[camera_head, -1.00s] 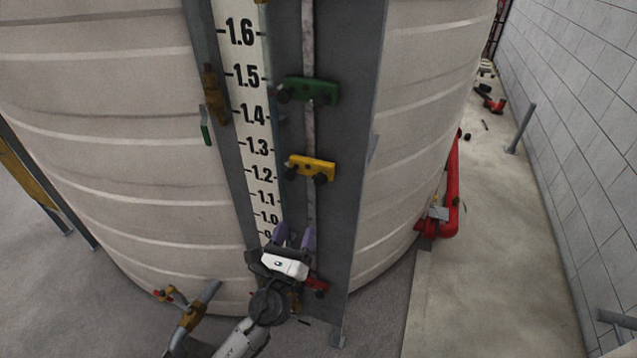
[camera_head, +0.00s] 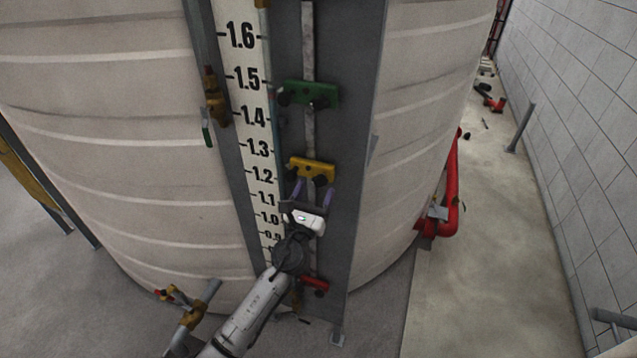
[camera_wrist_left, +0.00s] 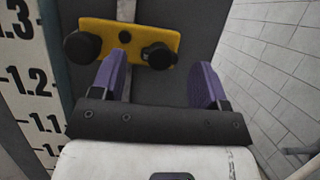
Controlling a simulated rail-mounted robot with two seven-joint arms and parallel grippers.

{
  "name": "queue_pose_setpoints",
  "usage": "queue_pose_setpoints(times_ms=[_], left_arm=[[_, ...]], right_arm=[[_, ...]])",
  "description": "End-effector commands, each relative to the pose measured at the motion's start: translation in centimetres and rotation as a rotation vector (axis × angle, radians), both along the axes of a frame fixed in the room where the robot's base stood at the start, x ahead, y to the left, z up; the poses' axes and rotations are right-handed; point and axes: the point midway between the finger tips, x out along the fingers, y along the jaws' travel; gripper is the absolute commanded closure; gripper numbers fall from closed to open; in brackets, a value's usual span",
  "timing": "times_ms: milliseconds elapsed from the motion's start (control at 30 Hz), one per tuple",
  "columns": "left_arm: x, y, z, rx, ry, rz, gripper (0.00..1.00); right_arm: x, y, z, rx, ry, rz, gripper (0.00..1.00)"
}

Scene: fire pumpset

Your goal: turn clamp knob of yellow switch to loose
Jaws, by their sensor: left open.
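The yellow switch (camera_head: 312,167) is a flat plate on the vertical pipe beside the level scale, near the 1.2 mark. In the left wrist view the yellow switch (camera_wrist_left: 107,38) has a round black knob (camera_wrist_left: 82,48) at its left and another black knob (camera_wrist_left: 158,55) at its right. My left gripper (camera_head: 312,186) is just below the switch, fingers pointing up at it. In the left wrist view the open purple fingers (camera_wrist_left: 160,85) are apart, with the right-hand knob beyond the gap between them. I cannot tell whether a finger touches the plate. My right gripper is out of view.
A green switch (camera_head: 309,94) is above on the same pipe and a red one (camera_head: 314,286) below. The scale board (camera_head: 255,130) stands close on the left. A metal side plate (camera_head: 366,150) stands on the right. The white tank (camera_head: 110,150) is behind.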

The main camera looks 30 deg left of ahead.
Motion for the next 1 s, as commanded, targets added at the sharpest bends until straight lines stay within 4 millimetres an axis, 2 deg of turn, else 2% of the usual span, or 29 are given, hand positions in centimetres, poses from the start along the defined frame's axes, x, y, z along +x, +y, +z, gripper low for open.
queue_pose_setpoints(times_ms=[233,667,1000], left_arm=[[2.0,0.2,0.8,0.000,0.000,0.001,0.32],[2.5,0.3,1.0,-0.001,0.000,0.001,0.32],[2.5,0.3,1.0,0.000,0.000,0.001,0.64]], right_arm=[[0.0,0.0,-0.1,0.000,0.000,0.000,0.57],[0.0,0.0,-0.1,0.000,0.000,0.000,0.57],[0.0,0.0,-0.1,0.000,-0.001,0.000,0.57]])
